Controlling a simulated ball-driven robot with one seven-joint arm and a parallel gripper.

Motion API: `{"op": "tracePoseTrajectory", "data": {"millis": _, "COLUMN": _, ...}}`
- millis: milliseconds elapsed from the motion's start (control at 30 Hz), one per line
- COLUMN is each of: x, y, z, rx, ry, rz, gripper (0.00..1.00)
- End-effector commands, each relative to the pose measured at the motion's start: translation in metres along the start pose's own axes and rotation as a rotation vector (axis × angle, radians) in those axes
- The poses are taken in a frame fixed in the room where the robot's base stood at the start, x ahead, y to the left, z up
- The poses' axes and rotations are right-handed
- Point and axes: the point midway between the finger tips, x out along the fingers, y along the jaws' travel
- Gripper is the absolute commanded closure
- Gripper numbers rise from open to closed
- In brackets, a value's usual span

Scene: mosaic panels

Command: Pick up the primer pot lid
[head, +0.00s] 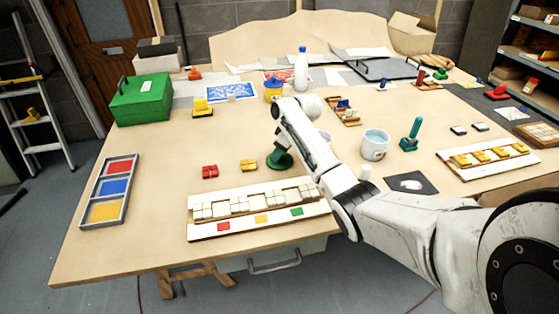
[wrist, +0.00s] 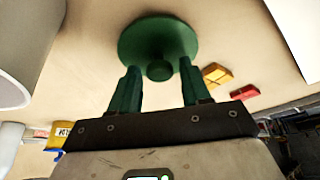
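A dark green round lid with a small knob (wrist: 158,36) lies in front of my gripper in the wrist view. In the head view the green lid (head: 279,160) is on the table just under my arm's end, partly covered. My gripper (wrist: 158,70) is open, with one green finger on each side of the knob and gaps between. The fingers look apart from the knob. A white pot (head: 374,151) with pale blue contents stands open to the right of the lid.
Yellow tiles (head: 248,165) and red tiles (head: 209,171) lie left of the lid. A mosaic panel (head: 260,226) lies nearer. A white bottle (head: 301,72) and a yellow pot (head: 272,93) stand behind. A green stamp-like tool (head: 411,136) is at the right.

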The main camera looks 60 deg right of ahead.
Motion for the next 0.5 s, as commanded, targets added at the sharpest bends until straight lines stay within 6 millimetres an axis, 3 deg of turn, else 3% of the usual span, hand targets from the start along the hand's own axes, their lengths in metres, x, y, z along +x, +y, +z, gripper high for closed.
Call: {"op": "tracePoseTrajectory", "data": {"millis": 500, "x": -0.0004, "y": 0.0001, "z": -0.0001, "rx": 0.0, "ry": 0.0, "rz": 0.0, "gripper": 0.99}}
